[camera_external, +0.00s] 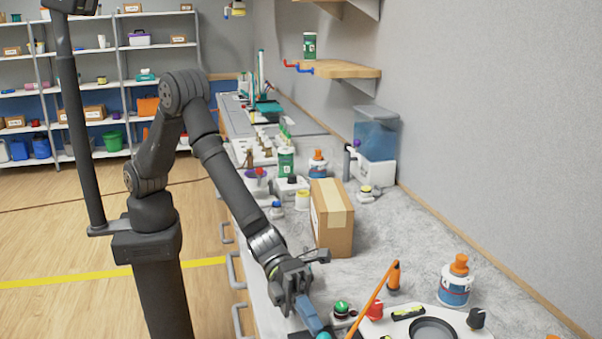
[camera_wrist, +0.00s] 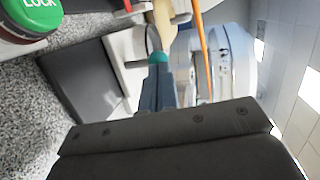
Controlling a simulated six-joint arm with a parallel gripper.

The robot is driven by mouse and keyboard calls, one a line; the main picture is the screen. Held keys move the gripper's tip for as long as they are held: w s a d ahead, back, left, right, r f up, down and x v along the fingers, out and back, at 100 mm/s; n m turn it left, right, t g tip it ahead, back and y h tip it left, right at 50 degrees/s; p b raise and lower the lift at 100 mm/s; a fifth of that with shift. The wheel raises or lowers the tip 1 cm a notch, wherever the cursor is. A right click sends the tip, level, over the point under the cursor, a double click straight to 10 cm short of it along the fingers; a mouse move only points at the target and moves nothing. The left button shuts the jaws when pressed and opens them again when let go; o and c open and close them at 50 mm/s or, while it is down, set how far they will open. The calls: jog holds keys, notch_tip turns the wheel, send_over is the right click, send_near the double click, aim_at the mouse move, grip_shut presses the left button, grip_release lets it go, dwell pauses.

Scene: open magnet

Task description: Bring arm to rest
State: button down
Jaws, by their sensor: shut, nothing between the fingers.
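My gripper (camera_external: 318,325) is low over the near end of the grey speckled counter (camera_external: 385,235), with my arm reaching down and to the right from its column. Its blue-grey fingers are together and empty. In the wrist view the shut fingers (camera_wrist: 158,88) point toward a pale machine with a rounded housing (camera_wrist: 238,60). A green button marked LOCK (camera_wrist: 35,14) is at the top left of that view, apart from the fingers. A green-topped button (camera_external: 341,307) also stands just right of my gripper in the external view.
A cardboard box (camera_external: 332,222) stands on the counter beside my forearm. An orange rod (camera_external: 372,298) slants up close to my gripper. A white bottle with an orange cap (camera_external: 456,283) and a dark round dish (camera_external: 433,329) are to the right. Counter between box and bottle is mostly clear.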

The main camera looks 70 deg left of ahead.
jog(key=v, duration=1.4)
jog(key=x, duration=1.4)
jog(key=a, duration=0.6)
jog(key=s+a+r+n+t, duration=0.1)
jog(key=a+r, duration=0.2)
jog(key=a, duration=1.1)
jog(key=shift+s+a+r+y, duration=0.2)
jog(key=shift+a+r+y, duration=0.15)
jog(key=shift+y, duration=0.05)
jog(key=c, duration=2.1)
grip_release()
